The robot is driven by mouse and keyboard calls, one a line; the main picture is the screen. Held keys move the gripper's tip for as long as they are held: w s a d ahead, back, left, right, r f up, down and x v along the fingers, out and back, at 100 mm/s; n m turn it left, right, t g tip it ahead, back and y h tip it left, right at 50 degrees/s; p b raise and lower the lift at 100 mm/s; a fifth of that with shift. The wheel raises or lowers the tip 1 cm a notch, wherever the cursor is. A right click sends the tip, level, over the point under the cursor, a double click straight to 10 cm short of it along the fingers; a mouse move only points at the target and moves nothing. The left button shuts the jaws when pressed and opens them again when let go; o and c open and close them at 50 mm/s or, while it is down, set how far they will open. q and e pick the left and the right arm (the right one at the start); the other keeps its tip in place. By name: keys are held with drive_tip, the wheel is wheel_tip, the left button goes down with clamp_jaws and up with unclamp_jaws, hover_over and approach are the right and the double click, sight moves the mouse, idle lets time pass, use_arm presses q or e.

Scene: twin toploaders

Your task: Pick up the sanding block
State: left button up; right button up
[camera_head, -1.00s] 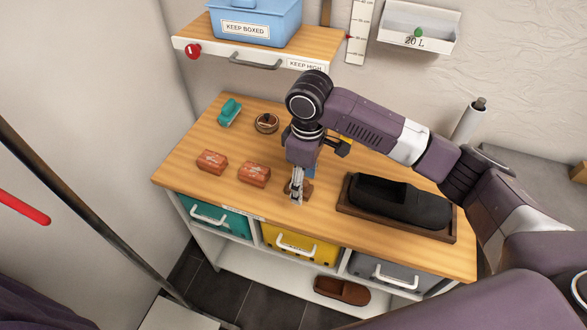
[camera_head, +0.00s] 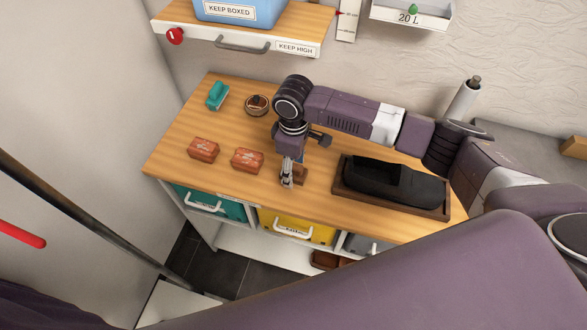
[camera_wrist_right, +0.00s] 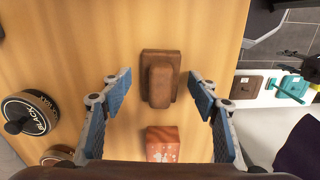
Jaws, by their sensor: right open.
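A brown block with a raised grip (camera_wrist_right: 160,80), which looks like the sanding block, lies flat on the wooden worktop. In the right wrist view it sits between my two spread fingers, apart from both. In the head view the block (camera_head: 301,174) is partly hidden behind my right gripper (camera_head: 287,178), which points down over it. My right gripper (camera_wrist_right: 159,78) is open and empty. How high the fingertips are above the worktop is hard to tell. My left gripper is not in view.
Two orange-red blocks (camera_head: 203,150) (camera_head: 248,160) lie left of the gripper. Behind are a round tin (camera_head: 257,105) and a teal tool (camera_head: 216,95). A dark tray (camera_head: 340,188) holding a black case (camera_head: 390,182) stands right. A shelf (camera_head: 180,15) overhangs the back.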

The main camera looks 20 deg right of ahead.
sight(294, 166)
drive_tip(key=c, duration=1.2)
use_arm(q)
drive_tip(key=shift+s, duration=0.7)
use_arm(e)
drive_tip(key=shift+c, duration=0.2)
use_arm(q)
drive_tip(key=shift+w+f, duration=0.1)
use_arm(e)
drive_tip(key=shift+r, duration=0.15)
drive_tip(key=shift+w+r, duration=0.1)
drive_tip(key=shift+r, duration=0.15)
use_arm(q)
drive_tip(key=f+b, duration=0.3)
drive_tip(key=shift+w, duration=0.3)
use_arm(e)
wheel_tip(294, 166, up, 19)
drive_tip(key=shift+r, duration=0.2)
